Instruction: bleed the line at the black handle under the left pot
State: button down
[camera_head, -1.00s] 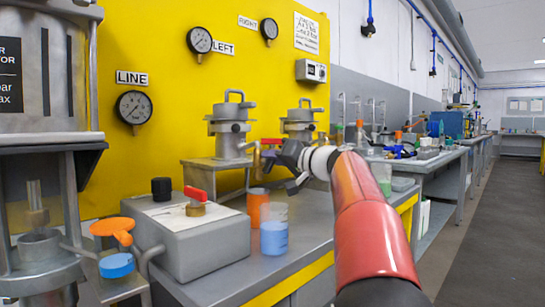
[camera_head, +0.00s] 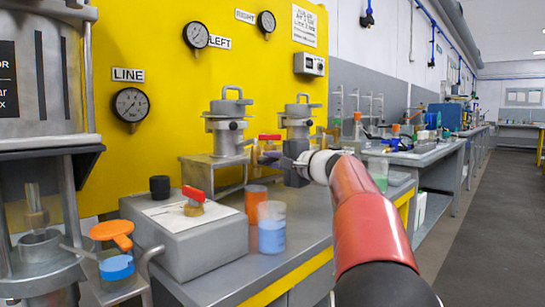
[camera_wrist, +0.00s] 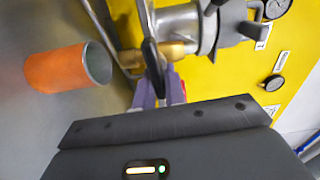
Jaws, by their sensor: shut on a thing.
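The left pot (camera_head: 228,125) is a grey metal vessel on a stand against the yellow panel. Its body also shows sideways in the wrist view (camera_wrist: 182,28), with a brass fitting (camera_wrist: 176,50) below it. The black handle (camera_wrist: 152,52) lies across that fitting. My gripper (camera_wrist: 158,92) has its purple fingertips closed on the near end of the black handle. In the head view my gripper (camera_head: 268,156) is at the right of the left pot's stand, and the handle is too small there to make out clearly.
The right pot (camera_head: 298,120) and a red handle (camera_head: 269,137) are close to my gripper. An orange cup (camera_head: 256,203) and a beaker of blue liquid (camera_head: 272,232) stand in front. A grey box (camera_head: 185,235) with a red lever is at left. Gauges hang on the panel.

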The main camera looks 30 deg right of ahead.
jog(key=shift+f+m, duration=0.1)
jog(key=shift+m, duration=0.4)
jog(key=c, duration=1.5)
grip_release()
jog(key=shift+o, duration=0.2)
jog(key=v, duration=0.8)
jog(key=shift+b, duration=0.4)
